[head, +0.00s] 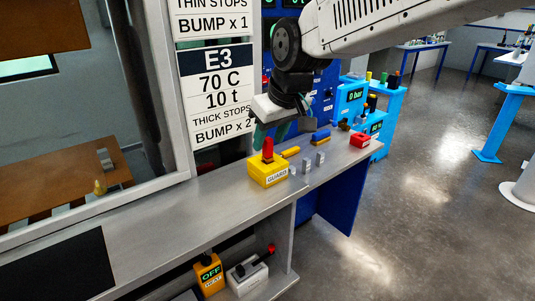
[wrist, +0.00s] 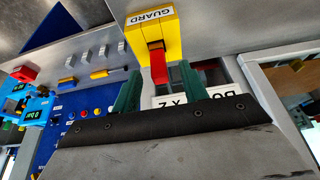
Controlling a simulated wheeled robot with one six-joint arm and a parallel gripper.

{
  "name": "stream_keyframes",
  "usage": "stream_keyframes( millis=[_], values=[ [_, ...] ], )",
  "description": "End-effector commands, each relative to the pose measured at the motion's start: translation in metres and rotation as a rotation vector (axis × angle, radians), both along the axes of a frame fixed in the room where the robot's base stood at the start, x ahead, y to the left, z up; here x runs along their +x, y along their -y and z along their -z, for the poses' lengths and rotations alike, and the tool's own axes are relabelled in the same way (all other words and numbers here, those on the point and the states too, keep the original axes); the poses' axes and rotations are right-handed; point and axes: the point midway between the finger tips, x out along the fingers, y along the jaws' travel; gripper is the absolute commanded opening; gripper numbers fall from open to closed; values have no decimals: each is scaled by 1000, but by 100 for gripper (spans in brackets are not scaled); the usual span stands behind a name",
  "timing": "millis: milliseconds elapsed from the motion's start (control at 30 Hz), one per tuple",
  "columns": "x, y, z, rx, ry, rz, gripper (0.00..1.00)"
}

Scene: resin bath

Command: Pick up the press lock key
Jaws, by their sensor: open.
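A yellow block labelled GUARD (head: 267,173) stands on the grey bench. A red upright piece (head: 267,149) rises from it; I cannot tell if this is the press lock key. My gripper (head: 270,135) is open, its green fingers just above and behind the block. In the wrist view the red piece (wrist: 158,66) shows between the open fingers, and I cannot tell if they touch it. A small yellow piece (head: 291,152) and a blue piece with a yellow end (head: 321,136) lie farther along the bench. No key label is readable.
Several small grey blocks (head: 307,166) stand near the bench's front edge. A red block (head: 360,141) sits at its far end. A window wall (head: 185,120) borders the bench at the left.

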Motion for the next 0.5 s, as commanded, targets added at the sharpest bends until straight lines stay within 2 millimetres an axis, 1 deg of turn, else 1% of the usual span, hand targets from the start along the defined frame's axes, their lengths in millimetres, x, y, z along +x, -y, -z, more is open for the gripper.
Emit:
stream_keyframes(
  millis=[33, 100, 200, 467, 500],
  values=[
    [2, -1, 10, -1, -4, 0, 44],
    [5, -3, 20, -2, -3, 0, 44],
    [8, -5, 29, -2, -2, 0, 44],
    [9, -6, 32, -1, -1, 0, 44],
    [9, -6, 32, -1, -1, 0, 41]
  ],
)
